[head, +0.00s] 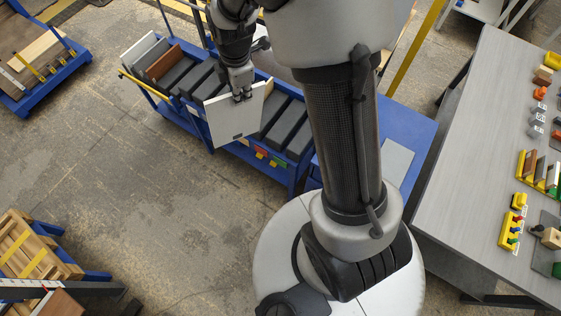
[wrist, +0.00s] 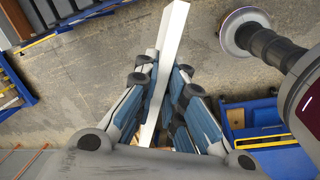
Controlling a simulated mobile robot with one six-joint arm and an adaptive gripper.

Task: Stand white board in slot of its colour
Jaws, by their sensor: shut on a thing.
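A white board (head: 236,120) hangs tilted from my gripper (head: 241,94) in the head view, in front of the slotted blue cart. My gripper is shut on its upper edge. In the wrist view the white board (wrist: 172,35) stands edge-on between the fingers of my gripper (wrist: 160,82). The cart's rack has dark grey dividers (head: 287,124) with slots between them. The board and my gripper hide the middle slots. Coloured tags (head: 262,154), red, yellow and green among them, sit on the cart's near side. I cannot make out a white tag.
A pale board (head: 138,50) and a brown board (head: 163,62) stand at the rack's left end. A grey workbench (head: 470,170) with small parts is at the right. Wooden pallet-like pieces (head: 25,245) lie lower left.

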